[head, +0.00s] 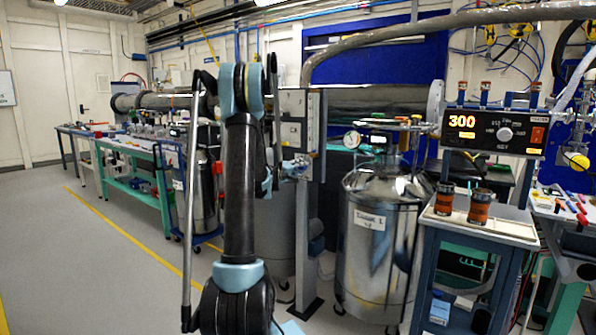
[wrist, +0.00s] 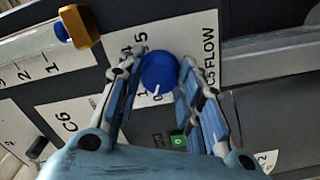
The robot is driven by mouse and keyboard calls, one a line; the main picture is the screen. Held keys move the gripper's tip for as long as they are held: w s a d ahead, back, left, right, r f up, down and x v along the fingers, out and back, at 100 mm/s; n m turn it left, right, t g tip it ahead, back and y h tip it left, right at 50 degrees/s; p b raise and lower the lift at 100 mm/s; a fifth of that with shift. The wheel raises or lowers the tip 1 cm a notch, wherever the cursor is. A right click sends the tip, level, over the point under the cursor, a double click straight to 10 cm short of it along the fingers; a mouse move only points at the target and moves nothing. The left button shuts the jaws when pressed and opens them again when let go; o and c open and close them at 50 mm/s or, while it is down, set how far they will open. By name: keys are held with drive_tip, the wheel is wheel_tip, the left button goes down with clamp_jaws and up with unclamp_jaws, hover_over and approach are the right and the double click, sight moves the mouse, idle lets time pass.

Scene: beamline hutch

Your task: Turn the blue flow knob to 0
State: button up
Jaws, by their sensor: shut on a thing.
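The blue flow knob (wrist: 159,70) sits on a white plate (wrist: 208,45) marked "C5 FLOW" in the wrist view. A white line on the knob points down the picture, at or close to the 0 mark. Digits 4 and 5 show at its upper left and a 1 beside the 0. My gripper (wrist: 158,75) has one finger on each side of the knob and is shut on it. In the head view my gripper (head: 293,167) is at the panel post, and the knob cannot be made out there.
A small green indicator (wrist: 179,140) reading 0 lies below the knob. A "C6" plate (wrist: 72,118) and a brass-coloured handle (wrist: 80,27) are to the left. In the head view, a steel tank (head: 378,245) and a cart (head: 480,228) stand right of the post. Floor is open at left.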

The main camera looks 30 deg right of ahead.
drive_tip(key=shift+w+a+n, duration=0.1)
drive_tip(key=shift+n, duration=1)
drive_tip(key=o, duration=1.1)
drive_tip(key=shift+w+f, duration=0.1)
drive_tip(key=shift+c, duration=0.2)
drive_tip(key=v, duration=1.2)
